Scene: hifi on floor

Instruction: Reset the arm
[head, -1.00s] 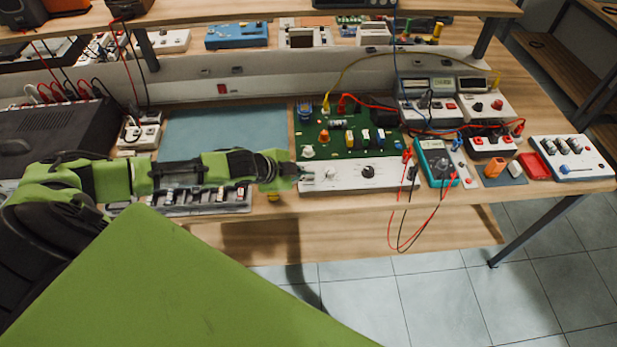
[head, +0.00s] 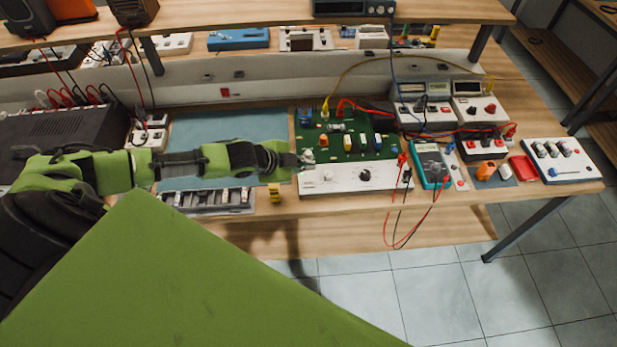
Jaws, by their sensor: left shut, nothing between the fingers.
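My left arm, green and black, comes in from the left and reaches over the front of the workbench (head: 262,208). My left gripper (head: 303,160) is at the front left corner of a green circuit board (head: 345,140), above the back left edge of the white panel with knobs (head: 345,178). The gripper is shut with nothing held. Whether it touches the board or panel, I cannot tell. My right gripper is not in view.
A teal multimeter (head: 430,163) with red and black leads hanging off the bench edge stands to the right. A grey tray of parts (head: 215,199) lies below my arm. A blue-grey mat (head: 228,128) is clear behind it. A shelf (head: 225,40) crosses the back.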

